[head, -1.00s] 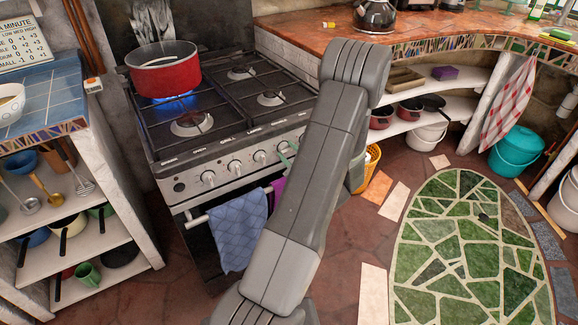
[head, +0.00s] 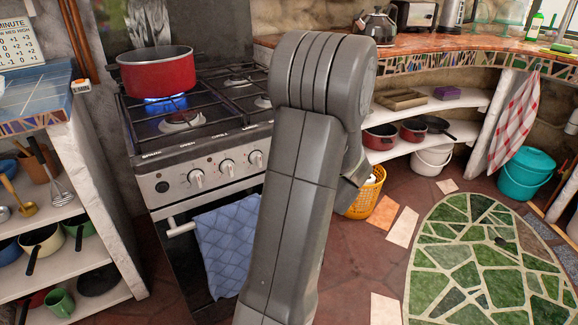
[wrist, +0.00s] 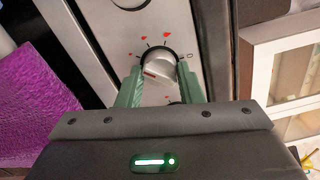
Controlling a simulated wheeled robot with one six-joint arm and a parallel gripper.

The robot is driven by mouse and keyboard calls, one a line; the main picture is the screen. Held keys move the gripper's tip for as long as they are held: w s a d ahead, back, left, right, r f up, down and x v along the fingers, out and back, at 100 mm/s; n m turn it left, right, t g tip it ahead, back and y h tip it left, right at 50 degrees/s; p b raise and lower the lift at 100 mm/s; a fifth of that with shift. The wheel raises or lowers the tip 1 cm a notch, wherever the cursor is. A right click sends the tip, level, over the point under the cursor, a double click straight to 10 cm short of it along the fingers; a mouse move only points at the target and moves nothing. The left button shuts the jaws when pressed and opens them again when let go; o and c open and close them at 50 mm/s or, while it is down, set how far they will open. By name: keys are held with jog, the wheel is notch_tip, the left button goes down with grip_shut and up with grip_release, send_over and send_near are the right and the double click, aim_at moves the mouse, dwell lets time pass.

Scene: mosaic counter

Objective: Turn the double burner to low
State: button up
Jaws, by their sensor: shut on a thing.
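In the wrist view, a stove knob (wrist: 160,57) sits between the green fingers of my gripper (wrist: 160,84), which is shut on it. The knob has a red mark on its left side. Red flame symbols and an open circle are printed on the panel around it. In the head view, the stove (head: 215,150) stands left of centre with several knobs along its front. My arm hides its right end, including my gripper and the held knob. I cannot tell which burner this knob serves.
A red pot (head: 155,72) stands over a lit blue flame (head: 165,103) on the back left burner. A blue towel (head: 228,240) hangs at the stove front. A yellow basket (head: 366,192) stands on the floor right of my arm. Purple cloth (wrist: 38,90) shows beside the panel.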

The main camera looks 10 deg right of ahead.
jog(key=shift+n+b, duration=0.4)
jog(key=shift+b, duration=0.1)
jog(key=o, duration=1)
jog(key=shift+c, duration=0.2)
jog(key=p+v, duration=0.2)
jog(key=v, duration=1.1)
jog(key=shift+s, duration=0.4)
jog(key=shift+d, duration=0.1)
jog(key=b+x, duration=0.2)
jog(key=x, duration=1.2)
